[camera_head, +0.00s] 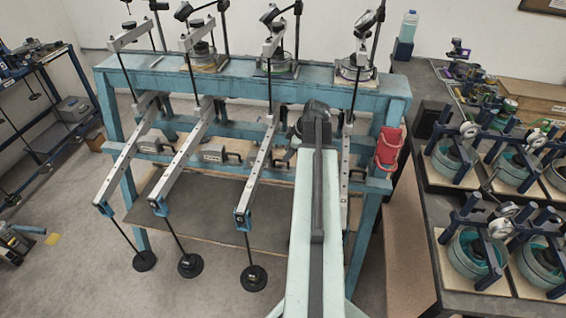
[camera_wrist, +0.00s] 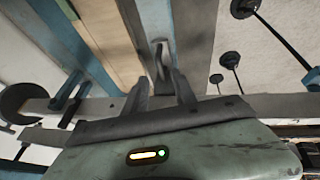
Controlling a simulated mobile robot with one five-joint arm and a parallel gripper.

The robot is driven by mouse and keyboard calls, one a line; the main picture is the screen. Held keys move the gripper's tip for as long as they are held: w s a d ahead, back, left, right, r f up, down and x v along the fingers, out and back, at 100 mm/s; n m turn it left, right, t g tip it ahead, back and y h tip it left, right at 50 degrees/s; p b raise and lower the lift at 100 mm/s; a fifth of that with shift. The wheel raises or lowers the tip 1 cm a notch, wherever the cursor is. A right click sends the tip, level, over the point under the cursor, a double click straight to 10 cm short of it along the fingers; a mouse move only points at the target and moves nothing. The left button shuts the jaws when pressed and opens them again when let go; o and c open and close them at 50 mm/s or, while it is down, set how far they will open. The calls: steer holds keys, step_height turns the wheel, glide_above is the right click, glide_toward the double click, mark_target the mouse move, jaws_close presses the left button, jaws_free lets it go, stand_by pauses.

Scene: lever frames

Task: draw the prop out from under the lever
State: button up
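A teal bench frame (camera_head: 240,88) carries several long grey levers. The left lever (camera_head: 125,165), the second lever (camera_head: 183,155) and the third lever (camera_head: 259,170) slope down toward me, each with a hanging rod and dark weight. The right lever (camera_head: 346,140) is mostly hidden behind my arm. My gripper (camera_head: 314,108) is over the bench's right part; its fingertips are hidden in the head view. In the wrist view my gripper (camera_wrist: 161,78) has its two fingers apart. A grey forked end (camera_wrist: 163,52) shows between or just beyond them; I cannot tell which. I cannot identify the prop for certain.
A red container (camera_head: 388,148) hangs on the bench's right leg. The dark side table (camera_head: 425,225) at right holds several ring-shaped devices. A blue-framed rack (camera_head: 60,125) stands at left. The floor (camera_head: 95,270) at front left is mostly clear.

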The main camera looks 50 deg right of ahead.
mark_target(269, 161)
steer(key=b+x, duration=0.2)
steer(key=x, duration=0.2)
steer(key=shift+f+b, duration=0.25)
steer(key=shift+b, duration=0.1)
steer(key=shift+r, duration=0.15)
steer(key=shift+c, duration=0.3)
jaws_close()
stand_by(0.6)
